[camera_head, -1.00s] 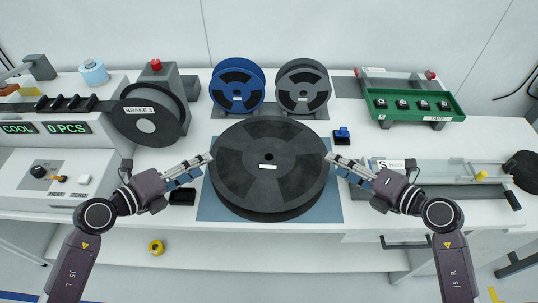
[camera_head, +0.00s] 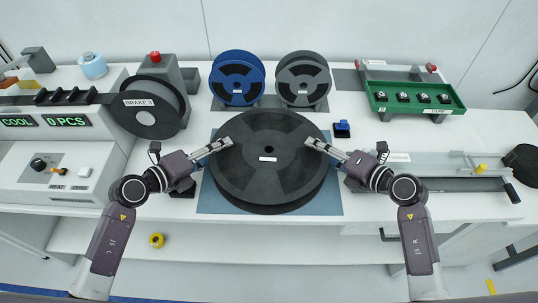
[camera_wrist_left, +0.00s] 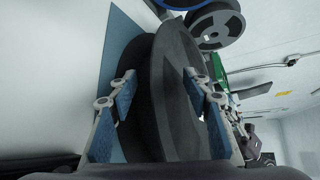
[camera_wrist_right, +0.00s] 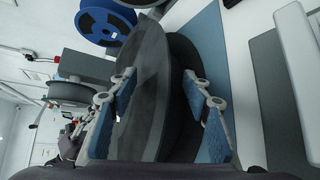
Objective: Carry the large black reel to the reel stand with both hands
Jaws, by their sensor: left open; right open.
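The large black reel (camera_head: 268,185) lies flat on a blue mat (camera_head: 325,205) at the table's middle. My left gripper (camera_head: 224,146) is open at the reel's left rim; in the left wrist view (camera_wrist_left: 160,82) its fingers stand either side of the upper flange edge. My right gripper (camera_head: 312,145) is open at the right rim; in the right wrist view (camera_wrist_right: 162,80) its fingers also stand either side of the flange edge. A blue reel (camera_head: 237,78) and a grey reel (camera_head: 303,79) stand upright behind. A reel on the unit marked BRAKE 3 (camera_head: 150,107) stands at the left.
A green tray (camera_head: 440,109) with several dark parts stands at the back right. A small blue-topped item (camera_head: 342,129) sits right of the reel. A clear-covered rail (camera_head: 450,165) runs along the right. A control panel (camera_head: 50,175) fills the left.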

